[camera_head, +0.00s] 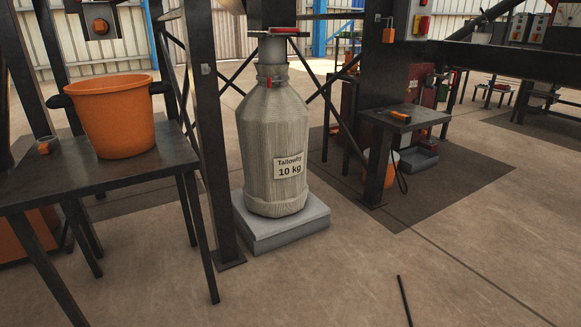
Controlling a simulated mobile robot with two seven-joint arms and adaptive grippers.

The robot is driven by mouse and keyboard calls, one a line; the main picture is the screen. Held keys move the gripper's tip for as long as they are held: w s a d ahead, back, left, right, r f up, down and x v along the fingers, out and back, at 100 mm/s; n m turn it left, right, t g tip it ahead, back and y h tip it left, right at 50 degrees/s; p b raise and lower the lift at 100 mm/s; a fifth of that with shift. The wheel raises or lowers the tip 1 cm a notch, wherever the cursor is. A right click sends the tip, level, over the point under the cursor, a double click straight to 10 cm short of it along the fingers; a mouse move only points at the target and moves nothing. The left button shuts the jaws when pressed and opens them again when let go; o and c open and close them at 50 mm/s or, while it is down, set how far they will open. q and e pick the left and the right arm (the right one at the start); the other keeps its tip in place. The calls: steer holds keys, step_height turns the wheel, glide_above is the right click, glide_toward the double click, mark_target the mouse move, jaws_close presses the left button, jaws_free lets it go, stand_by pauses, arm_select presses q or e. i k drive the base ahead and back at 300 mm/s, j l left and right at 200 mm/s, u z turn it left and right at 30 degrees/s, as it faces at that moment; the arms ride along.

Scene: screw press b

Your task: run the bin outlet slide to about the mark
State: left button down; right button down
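The bin outlet (271,50) is a grey spout under a dark hopper bottom at the top centre. A flat slide plate with a red edge (288,30) sticks out to the right at the spout's top. I cannot make out a mark on it or tell how far it is open. A ribbed grey-beige sack (272,135) labelled "Tallowby 10 kg" hangs or stands below the spout, its neck around it with a red clip (268,83). The sack's base rests on a grey block like a scale (285,234). Neither of my grippers is in view.
A dark table (130,178) at left carries an orange bucket (112,120) and a tape roll (45,145). Dark posts (208,130) flank the sack. A small stand (410,118) with an orange-handled tool is at right. The front floor is mostly clear, except for a thin black rod (404,300).

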mark_target(272, 31)
steer(key=i+l, duration=0.15)
steer(key=i, duration=0.4)
steer(key=i+l, duration=0.15)
steer(key=i, duration=0.4)
steer(key=i+l+z, duration=0.1)
steer(key=i, duration=0.4)
steer(key=l, duration=0.1)
